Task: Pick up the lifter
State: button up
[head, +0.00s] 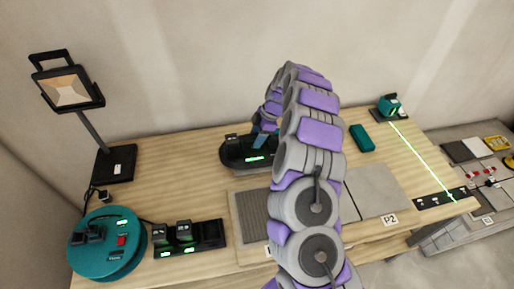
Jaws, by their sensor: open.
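A dark oval base (238,159) with a green light stands at the back middle of the wooden table. A dark piece on it may be the lifter, but my arm and gripper partly cover it and I cannot tell its shape. My arm rises across the middle of the view and bends down behind itself. My gripper (262,138) is open, low over or at the oval base. Its fingers are small and partly hidden, and I cannot tell whether they touch anything.
A work lamp (68,90) and teal round device (106,245) stand left. A black dock (208,234) is at the front. Grey tiles (375,190) lie right of my arm. A teal block (361,138) and green-line laser (388,105) are at right.

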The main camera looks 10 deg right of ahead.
jog(key=shift+f+b, duration=0.2)
jog(key=shift+b, duration=0.25)
dwell(0.5)
grip_shut()
dwell(0.3)
